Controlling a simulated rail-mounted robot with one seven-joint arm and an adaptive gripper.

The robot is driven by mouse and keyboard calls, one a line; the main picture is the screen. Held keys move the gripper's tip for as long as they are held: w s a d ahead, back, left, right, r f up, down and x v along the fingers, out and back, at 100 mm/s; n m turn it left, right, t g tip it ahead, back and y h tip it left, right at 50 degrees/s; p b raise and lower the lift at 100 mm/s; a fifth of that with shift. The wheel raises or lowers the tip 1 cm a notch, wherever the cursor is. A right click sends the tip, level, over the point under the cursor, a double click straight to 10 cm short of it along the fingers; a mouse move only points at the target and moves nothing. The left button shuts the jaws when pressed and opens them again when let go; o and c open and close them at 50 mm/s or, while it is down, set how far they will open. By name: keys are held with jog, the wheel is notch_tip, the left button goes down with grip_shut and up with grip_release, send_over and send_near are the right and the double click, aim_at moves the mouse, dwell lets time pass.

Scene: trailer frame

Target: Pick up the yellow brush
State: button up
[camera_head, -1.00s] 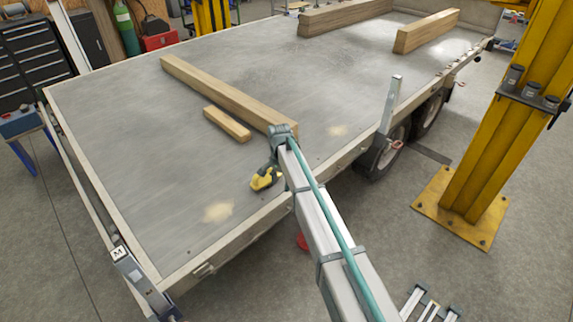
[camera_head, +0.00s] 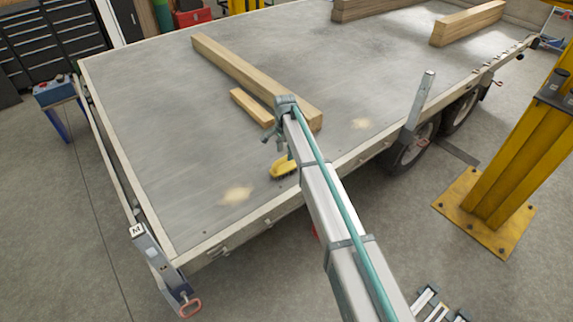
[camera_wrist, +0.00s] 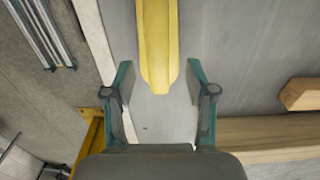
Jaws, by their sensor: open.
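The yellow brush (camera_head: 281,169) lies on the grey trailer bed (camera_head: 165,130), near its front edge, in the head view. My arm hides part of it. In the wrist view the brush (camera_wrist: 157,40) is a long yellow shape running down from the top edge. Its near end reaches between the fingertips of my gripper (camera_wrist: 158,80), with gaps to both fingers. My gripper is open and empty. I cannot tell how far above the bed the fingertips are.
A long wooden beam (camera_head: 240,72) and a short wood block (camera_head: 252,107) lie behind the brush. More beams (camera_head: 468,23) lie at the far right. A metal stake (camera_head: 418,105) stands at the trailer's edge. A yellow column (camera_head: 510,165) stands to the right.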

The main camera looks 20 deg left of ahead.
aim_at(286, 157)
jog(key=shift+w+d+f+p, duration=0.1)
jog(key=shift+f+p, duration=0.35)
jog(key=shift+f, duration=0.65)
jog(key=shift+w+d+f+p, duration=0.1)
jog(key=shift+f+p, duration=0.3)
jog(key=shift+f, duration=0.7)
grip_shut()
